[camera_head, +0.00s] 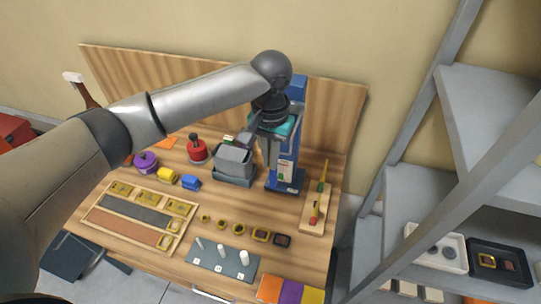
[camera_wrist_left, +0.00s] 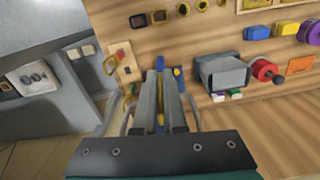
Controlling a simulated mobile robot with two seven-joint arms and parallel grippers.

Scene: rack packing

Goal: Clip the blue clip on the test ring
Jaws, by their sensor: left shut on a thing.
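My left gripper (camera_head: 270,150) points down in front of the blue stand (camera_head: 288,153). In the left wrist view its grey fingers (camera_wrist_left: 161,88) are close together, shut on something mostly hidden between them. A bit of blue shows there, but I cannot tell whether it is the blue clip or the stand behind. A blue block-like piece (camera_head: 191,182) lies on the table left of the grey bin; it also shows in the left wrist view (camera_wrist_left: 256,33). I cannot make out which part is the test ring. My right gripper is not in view.
The grey bin (camera_head: 234,160) stands left of the stand and a wooden board (camera_head: 314,218) lies to its right. Several small yellow rings (camera_head: 222,225) and a peg plate (camera_head: 222,262) lie nearer the front. A grey shelf rack (camera_head: 420,195) stands at the right.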

